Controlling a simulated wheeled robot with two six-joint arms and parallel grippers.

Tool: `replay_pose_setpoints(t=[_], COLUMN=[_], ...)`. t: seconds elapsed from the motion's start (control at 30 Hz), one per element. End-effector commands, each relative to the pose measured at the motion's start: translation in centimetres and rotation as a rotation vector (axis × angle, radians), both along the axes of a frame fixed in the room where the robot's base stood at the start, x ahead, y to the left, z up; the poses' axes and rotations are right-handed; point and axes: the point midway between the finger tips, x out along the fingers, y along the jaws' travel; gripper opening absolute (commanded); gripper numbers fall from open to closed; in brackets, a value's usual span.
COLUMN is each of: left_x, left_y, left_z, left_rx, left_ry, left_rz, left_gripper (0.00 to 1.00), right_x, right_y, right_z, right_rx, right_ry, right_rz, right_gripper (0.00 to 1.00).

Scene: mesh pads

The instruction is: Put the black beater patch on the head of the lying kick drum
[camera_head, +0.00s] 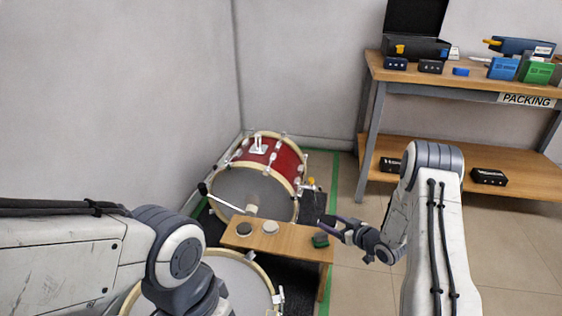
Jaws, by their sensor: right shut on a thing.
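My right gripper (329,228) is over the right end of the small wooden bench. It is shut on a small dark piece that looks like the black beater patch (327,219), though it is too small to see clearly. A drum with a wooden hoop and a pale head facing up (236,275) lies on the floor at bottom centre, below the bench, partly hidden by my left arm. A red drum (268,160) behind the bench rests on its side, its grey head facing me. My left gripper is not in view.
The wooden bench (285,243) carries a dark round pad (244,229), a whitish round pad (270,227) and a green block with a dark top (320,240). A beater (251,210) stands before the red drum. A packing table (475,85) is at the right; floor before it is clear.

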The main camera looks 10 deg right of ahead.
Motion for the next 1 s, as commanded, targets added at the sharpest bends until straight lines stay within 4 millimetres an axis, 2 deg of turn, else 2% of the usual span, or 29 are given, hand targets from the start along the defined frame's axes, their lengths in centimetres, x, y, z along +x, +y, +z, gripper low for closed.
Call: replay_pose_setpoints(t=[0.17, 0.4, 0.73, 1.0], left_x=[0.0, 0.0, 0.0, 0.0], left_y=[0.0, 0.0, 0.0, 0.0], left_z=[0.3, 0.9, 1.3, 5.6], left_rx=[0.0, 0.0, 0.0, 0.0], left_ry=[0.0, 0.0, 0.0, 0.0], left_rz=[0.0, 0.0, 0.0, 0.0], left_gripper=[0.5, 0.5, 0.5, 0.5], right_x=[-1.8, -8.5, -15.1, -14.8], right_y=[1.4, 6.2, 10.2, 10.0], right_z=[1.7, 6.2, 9.8, 13.3], right_rx=[-0.005, -0.011, 0.0, 0.001], right_ry=[0.002, 0.004, -0.002, 0.0], right_rz=[0.083, 0.345, 0.568, 0.561], right_gripper=[0.16, 0.16, 0.16, 0.16])
